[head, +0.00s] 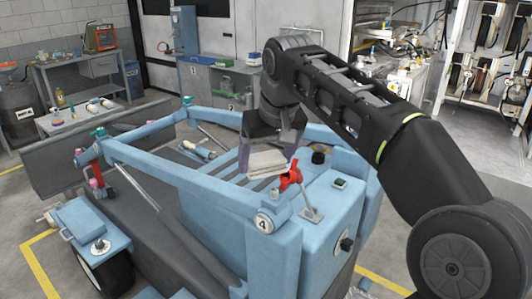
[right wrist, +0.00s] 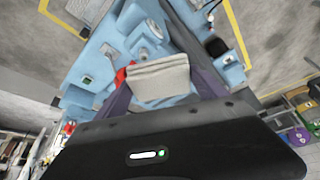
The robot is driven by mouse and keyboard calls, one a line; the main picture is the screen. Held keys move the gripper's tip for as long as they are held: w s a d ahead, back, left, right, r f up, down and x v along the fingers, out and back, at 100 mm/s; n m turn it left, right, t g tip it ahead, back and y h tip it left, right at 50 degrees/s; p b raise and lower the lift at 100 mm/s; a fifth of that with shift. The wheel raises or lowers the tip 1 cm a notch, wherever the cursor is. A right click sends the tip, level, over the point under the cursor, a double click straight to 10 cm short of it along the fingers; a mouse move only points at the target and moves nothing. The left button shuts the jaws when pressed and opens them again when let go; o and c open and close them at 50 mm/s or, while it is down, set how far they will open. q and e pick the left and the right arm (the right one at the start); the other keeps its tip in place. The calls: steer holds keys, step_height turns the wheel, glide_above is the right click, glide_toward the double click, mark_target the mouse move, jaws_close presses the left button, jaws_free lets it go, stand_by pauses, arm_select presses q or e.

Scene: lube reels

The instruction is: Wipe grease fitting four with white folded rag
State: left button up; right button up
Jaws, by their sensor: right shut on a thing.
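The white folded rag (head: 267,163) is held between the purple-grey fingers of my right gripper (head: 268,157). The rag also shows between both fingers in the right wrist view (right wrist: 158,78). It is above the front corner of the blue frame, close beside a red fitting (head: 290,178); I cannot tell whether they touch. In the right wrist view the red fitting (right wrist: 120,76) is partly hidden at the rag's left. A round disc marked 4 (head: 264,222) sits on the corner below. My left gripper is not in view.
The blue lift frame (head: 185,180) fills the middle, with rails and struts around the rag. A small metal lever (head: 312,208) stands just right of the red fitting. A black knob (head: 318,155) is behind it. A workbench (head: 80,115) stands at the back left.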

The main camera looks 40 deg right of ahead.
steer(key=shift+f, duration=3.15)
steer(key=shift+f+b, duration=0.55)
steer(key=shift+f, duration=0.1)
steer(key=shift+s, duration=0.1)
steer(key=shift+s+d+r, duration=0.15)
steer(key=shift+s, duration=0.35)
steer(key=shift+w, duration=0.15)
steer(key=shift+w+a+p, duration=0.15)
steer(key=shift+w+p, duration=0.05)
steer(key=shift+w, duration=0.3)
steer(key=shift+w+a+p, duration=0.15)
steer(key=shift+w, duration=0.35)
